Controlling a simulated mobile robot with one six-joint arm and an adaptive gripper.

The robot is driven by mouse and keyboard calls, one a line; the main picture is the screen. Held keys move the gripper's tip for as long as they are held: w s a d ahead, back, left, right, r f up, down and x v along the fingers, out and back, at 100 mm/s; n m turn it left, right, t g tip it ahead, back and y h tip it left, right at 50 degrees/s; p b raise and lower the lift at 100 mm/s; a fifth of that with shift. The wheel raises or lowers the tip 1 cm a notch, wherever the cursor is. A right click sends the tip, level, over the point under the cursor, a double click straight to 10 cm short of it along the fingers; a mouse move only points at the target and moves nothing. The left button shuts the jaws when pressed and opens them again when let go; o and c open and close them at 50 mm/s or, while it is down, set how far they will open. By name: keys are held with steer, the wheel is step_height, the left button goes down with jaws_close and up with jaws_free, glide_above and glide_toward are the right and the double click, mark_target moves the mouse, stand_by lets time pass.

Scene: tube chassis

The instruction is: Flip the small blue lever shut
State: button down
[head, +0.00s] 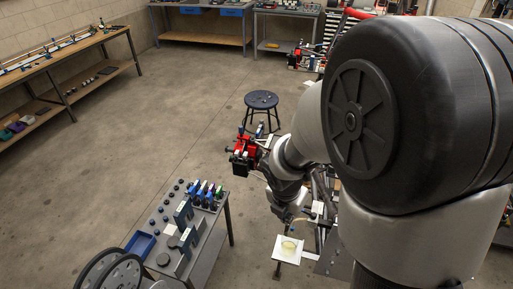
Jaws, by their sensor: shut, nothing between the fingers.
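My gripper (287,212) hangs at the end of my arm, right of the grey cart and above the tube frame. It is small and dark in the head view, and its fingers are shut and empty. Part of the tube chassis (318,209) shows beside it, and my arm hides much of the rest. I cannot make out the small blue lever in this view or tell its position. A red and black fixture (243,147) stands left of my arm.
A grey cart (215,245) carries blue and dark parts and a blue tray (139,244). A pale square plate with a yellowish ring (288,248) lies near my gripper. A dark stool (261,101) stands behind. Benches line the walls; the floor at left is open.

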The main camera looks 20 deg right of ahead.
mark_target(306, 212)
steer(key=shift+f, duration=0.15)
steer(key=shift+d, duration=0.1)
steer(key=w+d+f+b, duration=0.1)
steer(key=f, duration=0.2)
steer(key=w+d+f+b, duration=0.2)
steer(key=f, duration=0.1)
steer(key=w+d+f+b, duration=0.1)
steer(key=f, duration=0.2)
steer(key=shift+w+d, duration=0.15)
steer(key=shift+d, duration=0.2)
